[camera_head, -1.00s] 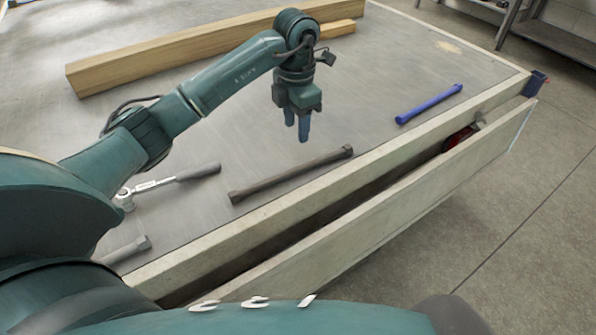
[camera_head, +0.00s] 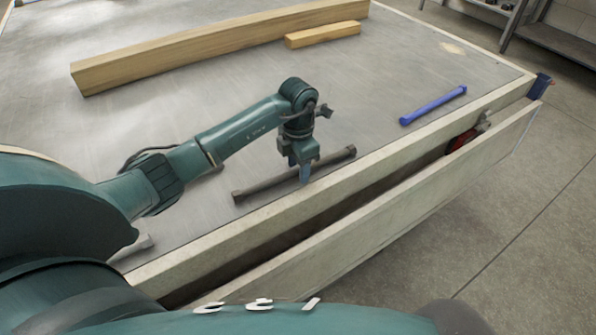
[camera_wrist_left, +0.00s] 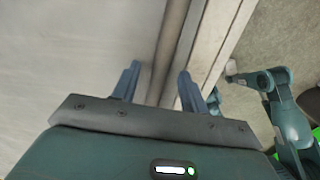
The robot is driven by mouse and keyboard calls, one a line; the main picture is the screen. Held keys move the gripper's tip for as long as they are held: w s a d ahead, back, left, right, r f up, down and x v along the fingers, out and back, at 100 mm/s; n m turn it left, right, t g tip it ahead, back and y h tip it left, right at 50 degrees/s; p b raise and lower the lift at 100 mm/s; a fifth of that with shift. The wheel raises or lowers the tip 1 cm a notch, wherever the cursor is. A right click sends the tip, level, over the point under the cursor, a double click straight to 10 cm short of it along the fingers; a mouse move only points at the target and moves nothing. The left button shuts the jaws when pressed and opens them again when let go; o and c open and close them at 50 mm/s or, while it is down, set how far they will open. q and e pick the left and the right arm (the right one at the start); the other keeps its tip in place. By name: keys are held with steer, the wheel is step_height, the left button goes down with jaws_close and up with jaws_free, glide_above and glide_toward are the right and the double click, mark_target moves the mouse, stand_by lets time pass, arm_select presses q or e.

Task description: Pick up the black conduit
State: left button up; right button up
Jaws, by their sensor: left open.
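The black conduit (camera_head: 265,186) is a dark bar with thicker ends, lying on the grey trailer bed near its front edge. My left gripper (camera_head: 304,176) points down over the conduit's middle-right part and hides a bit of it. In the left wrist view its two fingers (camera_wrist_left: 158,82) are apart, with a brownish-dark bar (camera_wrist_left: 171,40), which looks like the conduit, running between them. I cannot tell how far the fingertips reach down beside it. Nothing is gripped. Part of a teal arm of mine shows at the right of the wrist view; its gripper is unclear.
A blue bar (camera_head: 433,105) lies farther right. Wooden beams (camera_head: 220,48) lie at the back. A pale side board (camera_head: 400,205) runs along the front with a gap behind it, where a red item (camera_head: 461,140) sits. A grey-ended tool (camera_head: 135,246) is partly hidden by my arm.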

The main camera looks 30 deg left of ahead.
arm_select(q)
steer(key=shift+f, duration=0.25)
steer(key=shift+c, duration=0.4)
jaws_close()
